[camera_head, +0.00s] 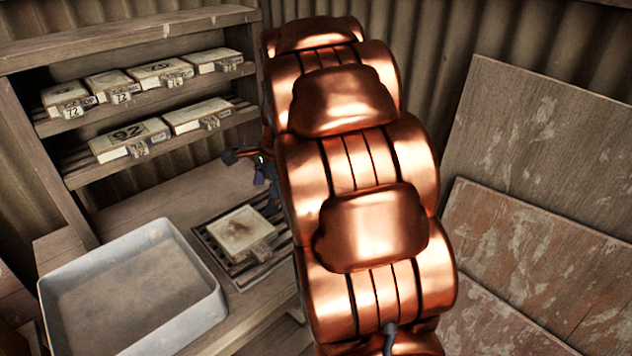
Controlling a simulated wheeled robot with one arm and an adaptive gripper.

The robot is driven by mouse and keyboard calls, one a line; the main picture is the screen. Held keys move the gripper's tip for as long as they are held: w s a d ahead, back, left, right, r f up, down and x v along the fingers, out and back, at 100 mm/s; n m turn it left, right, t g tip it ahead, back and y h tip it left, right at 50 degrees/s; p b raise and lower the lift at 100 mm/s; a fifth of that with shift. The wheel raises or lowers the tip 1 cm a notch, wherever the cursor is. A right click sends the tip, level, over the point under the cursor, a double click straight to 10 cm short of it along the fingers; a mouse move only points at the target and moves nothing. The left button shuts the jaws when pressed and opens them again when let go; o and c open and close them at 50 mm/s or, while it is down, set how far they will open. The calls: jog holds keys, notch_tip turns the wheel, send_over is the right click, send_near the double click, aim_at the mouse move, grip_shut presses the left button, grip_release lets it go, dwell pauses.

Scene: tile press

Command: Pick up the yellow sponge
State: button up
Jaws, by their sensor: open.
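I see no yellow sponge in this view; my copper arm covers the middle of the scene and may hide it. My gripper (252,163) shows only in part at the left edge of the arm, as dark fingers above the wooden bench. It is open, and I see nothing held in it. The rest of the gripper is hidden behind the arm.
A pale square block (240,232) lies on a slatted rack (210,236) below the gripper. A grey tray (62,268) stands at the bench's front left. A wooden shelf (60,129) holds several numbered blocks. Worn boards (545,135) lean at the right.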

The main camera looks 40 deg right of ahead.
jog(key=w+d+f+m+t+b, duration=0.1)
jog(key=d+m, duration=0.3)
jog(key=d, duration=0.4)
jog(key=w+d+f+m+t+h+b, duration=0.1)
jog(key=w+d+f+m, duration=0.2)
jog(key=d, duration=0.6)
jog(key=w+d+f+m+t+b, duration=0.1)
jog(key=w+d+f+m+b, duration=0.1)
jog(key=d+m, duration=0.5)
jog(key=shift+w+d+f+t+h, duration=0.1)
jog(key=shift+w+d+f+h, duration=0.1)
jog(key=shift+d, duration=0.2)
jog(key=shift+w+d+f+t+h, duration=0.1)
jog(key=shift+w+d, duration=0.1)
jog(key=shift+d, duration=0.25)
jog(key=shift+w+d+f+t+h, duration=0.1)
jog(key=shift+w+d+f, duration=0.1)
jog(key=shift+d, duration=0.2)
jog(key=x, duration=0.6)
jog(key=shift+s, duration=0.1)
jog(key=shift+w+f, duration=0.5)
jog(key=shift+f, duration=0.05)
jog(key=c, duration=1)
jog(key=shift+c, duration=0.2)
notch_tip(320, 180, up, 10)
jog(key=shift+f+p, duration=0.1)
jog(key=shift+p, duration=0.25)
